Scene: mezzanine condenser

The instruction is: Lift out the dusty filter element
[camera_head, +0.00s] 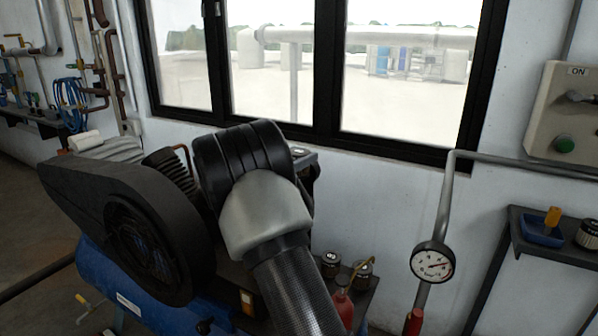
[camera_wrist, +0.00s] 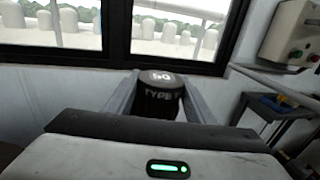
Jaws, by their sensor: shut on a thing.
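A dark cylindrical filter element (camera_wrist: 159,98) is held between the two grey fingers of my gripper (camera_wrist: 157,92) in the wrist view. Its round top is marked "50", and its side has lettering that starts with "TYPE". It looks upright, with its lower part hidden behind the gripper body. Whether it is dusty I cannot tell. In the head view my arm covers most of my gripper. A black compressor (camera_head: 130,230) on a blue tank stands at the left, behind and beside my arm.
Two dark canisters (camera_head: 331,263) and a red oil can (camera_head: 344,306) stand on a low shelf below the window. A pressure gauge (camera_head: 432,262) on a pipe is to the right. A wall shelf (camera_head: 560,250) holds a blue tray (camera_head: 541,231) and a dark cylinder (camera_head: 589,235).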

